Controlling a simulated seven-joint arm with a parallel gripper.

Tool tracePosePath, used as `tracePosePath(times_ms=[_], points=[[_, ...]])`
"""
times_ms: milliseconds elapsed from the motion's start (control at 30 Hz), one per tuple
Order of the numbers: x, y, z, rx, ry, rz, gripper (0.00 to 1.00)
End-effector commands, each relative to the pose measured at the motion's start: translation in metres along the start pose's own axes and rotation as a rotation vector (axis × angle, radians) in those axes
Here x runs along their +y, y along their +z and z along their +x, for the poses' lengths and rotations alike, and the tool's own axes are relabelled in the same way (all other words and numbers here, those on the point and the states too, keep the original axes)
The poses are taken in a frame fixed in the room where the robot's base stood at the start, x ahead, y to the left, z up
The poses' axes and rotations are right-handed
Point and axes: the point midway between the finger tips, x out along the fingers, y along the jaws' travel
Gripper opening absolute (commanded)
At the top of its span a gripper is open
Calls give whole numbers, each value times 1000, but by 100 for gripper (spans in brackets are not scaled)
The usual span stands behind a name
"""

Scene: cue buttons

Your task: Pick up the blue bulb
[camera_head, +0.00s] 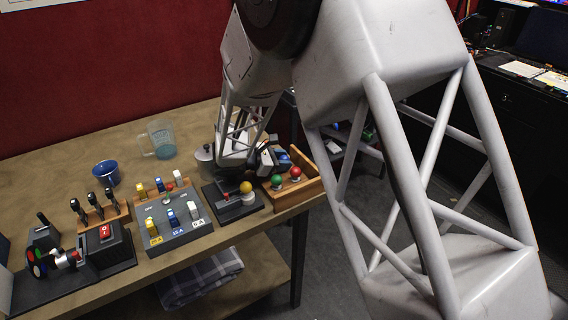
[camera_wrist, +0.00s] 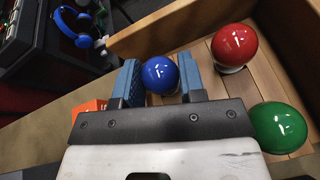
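The blue bulb (camera_wrist: 160,76) stands in a wooden tray (camera_wrist: 160,28), between the two blue-padded fingers of my gripper (camera_wrist: 158,84) in the wrist view. The fingers are spread, with a gap at least on the right side of the bulb; whether the left finger touches it I cannot tell. In the head view the blue bulb (camera_head: 283,158) shows partly behind my gripper (camera_head: 268,158) at the tray's far end. A red bulb (camera_wrist: 235,45) and a green bulb (camera_wrist: 278,127) stand in the same tray.
A yellow bulb (camera_head: 246,187) sits on a dark base left of the tray. The tray's wooden wall runs close beside the fingers.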

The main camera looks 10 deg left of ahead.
Motion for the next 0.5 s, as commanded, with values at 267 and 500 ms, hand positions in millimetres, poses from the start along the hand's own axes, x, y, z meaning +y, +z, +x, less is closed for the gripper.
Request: tracePosePath(times_ms=[267,500], points=[[0,0,0,0,0,0,14],[2,8,-3,0,1,1,14]])
